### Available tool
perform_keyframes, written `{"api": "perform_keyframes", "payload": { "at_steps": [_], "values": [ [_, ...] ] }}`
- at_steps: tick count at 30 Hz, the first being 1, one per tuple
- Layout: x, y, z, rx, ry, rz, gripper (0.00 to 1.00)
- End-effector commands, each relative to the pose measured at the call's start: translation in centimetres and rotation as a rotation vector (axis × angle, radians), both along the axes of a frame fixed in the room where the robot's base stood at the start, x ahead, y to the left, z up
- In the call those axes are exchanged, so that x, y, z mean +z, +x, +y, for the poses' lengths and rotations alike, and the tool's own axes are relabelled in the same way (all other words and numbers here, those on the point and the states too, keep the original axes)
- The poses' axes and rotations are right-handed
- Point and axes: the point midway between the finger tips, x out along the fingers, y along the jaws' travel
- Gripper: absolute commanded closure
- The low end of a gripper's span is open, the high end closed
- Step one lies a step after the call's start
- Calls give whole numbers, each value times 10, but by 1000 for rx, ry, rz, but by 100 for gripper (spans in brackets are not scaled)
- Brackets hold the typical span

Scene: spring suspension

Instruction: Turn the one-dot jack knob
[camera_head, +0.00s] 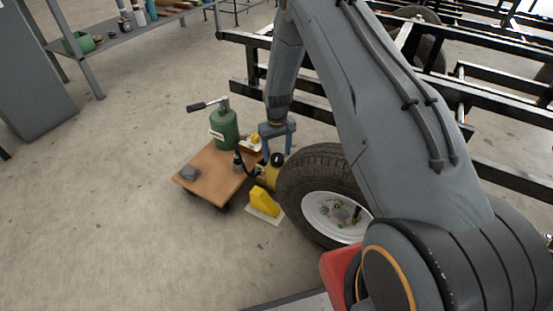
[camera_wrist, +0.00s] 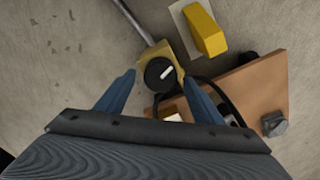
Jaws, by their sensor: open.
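A black round knob (camera_wrist: 159,75) with a white pointer bar sits on a yellow jack body (camera_wrist: 152,50) in the wrist view. In the head view the yellow jack (camera_head: 268,181) lies beside the tire, with a dark knob (camera_head: 277,159) on top. My gripper (camera_head: 276,153) points down over it. In the wrist view my gripper (camera_wrist: 158,79) has two blue fingers spread apart, one on each side of the knob. They look empty; I cannot tell whether they touch the knob. No dot marking is readable on the jack.
A wheel (camera_head: 318,163) stands right of the jack. A yellow chock (camera_head: 263,202) is on the floor in front. A brown wheeled board (camera_head: 207,181) left carries a green pump (camera_head: 224,131) and a grey block (camera_head: 188,173). A dark hose runs near the jack.

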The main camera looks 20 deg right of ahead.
Motion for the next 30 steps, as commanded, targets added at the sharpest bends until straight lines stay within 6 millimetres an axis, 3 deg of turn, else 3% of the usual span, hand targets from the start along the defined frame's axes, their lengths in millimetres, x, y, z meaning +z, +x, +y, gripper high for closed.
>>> {"api": "perform_keyframes", "payload": {
  "at_steps": [1,6,14,21,30],
  "values": [
    [-11,0,0,0,0,1,38],
    [-27,0,0,0,0,1,38],
    [-28,0,0,0,0,0,38],
    [-28,0,0,0,0,0,77],
    [-28,0,0,-32,0,0,80]
  ]
}}
